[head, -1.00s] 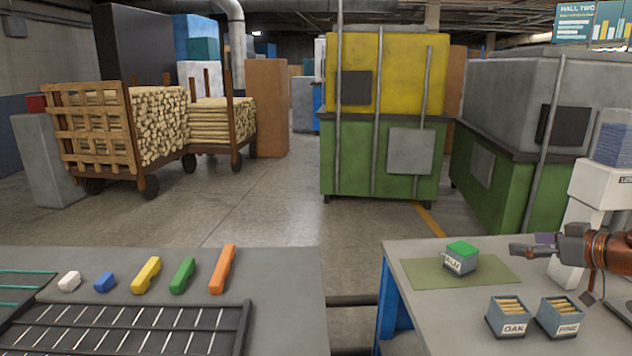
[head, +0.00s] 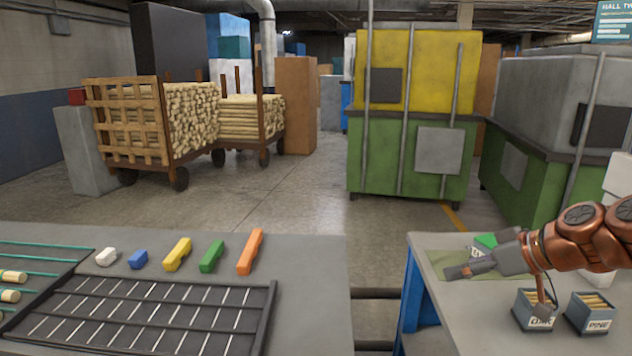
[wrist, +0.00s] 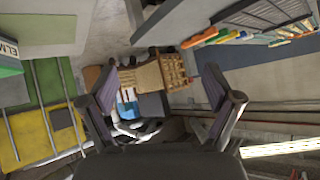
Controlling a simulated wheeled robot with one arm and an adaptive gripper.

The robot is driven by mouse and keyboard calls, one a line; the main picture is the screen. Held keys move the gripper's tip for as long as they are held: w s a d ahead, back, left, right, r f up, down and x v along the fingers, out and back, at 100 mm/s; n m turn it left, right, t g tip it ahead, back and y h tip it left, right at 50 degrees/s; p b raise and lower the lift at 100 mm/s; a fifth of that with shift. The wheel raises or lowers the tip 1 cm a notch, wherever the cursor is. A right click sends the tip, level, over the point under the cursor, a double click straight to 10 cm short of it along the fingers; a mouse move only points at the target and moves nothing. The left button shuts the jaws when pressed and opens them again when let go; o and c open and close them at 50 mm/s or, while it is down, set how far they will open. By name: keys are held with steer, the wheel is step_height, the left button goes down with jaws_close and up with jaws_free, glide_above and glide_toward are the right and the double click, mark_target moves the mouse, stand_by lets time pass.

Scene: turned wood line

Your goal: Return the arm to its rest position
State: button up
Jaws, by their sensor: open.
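My gripper (head: 467,269) reaches in from the right in the head view, above the right-hand table. In the wrist view its two fingers (wrist: 160,100) stand wide apart with nothing between them. The copper-coloured arm behind it is mine. The gripper partly covers a box with a green top (head: 485,241) on the green mat (head: 432,262). No object is held.
The OAK bin (head: 533,312) and PINE bin (head: 590,315) stand on the right table below my arm. The left table holds a black slotted rack (head: 150,310) and several coloured blocks, among them an orange one (head: 250,252). A gap separates the tables.

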steer(key=s+a+f+g+h+b, duration=0.25)
steer(key=s+a+f+g, duration=0.35)
steer(key=s+a+f, duration=0.65)
steer(key=s+d+f+m+g+h+b, duration=0.1)
steer(key=s+f+m+g+h+b, duration=0.15)
steer(key=s+f, duration=0.5)
steer(key=s+d+f+m+g+h+b, duration=0.1)
steer(key=s+f+m+g+h+b, duration=0.2)
steer(key=s, duration=0.8)
step_height(320, 180, up, 20)
steer(key=t+y+p, duration=0.1)
steer(key=t+p, duration=0.1)
steer(key=p, duration=1.9)
steer(key=shift+s, duration=0.2)
steer(key=shift+r, duration=0.1)
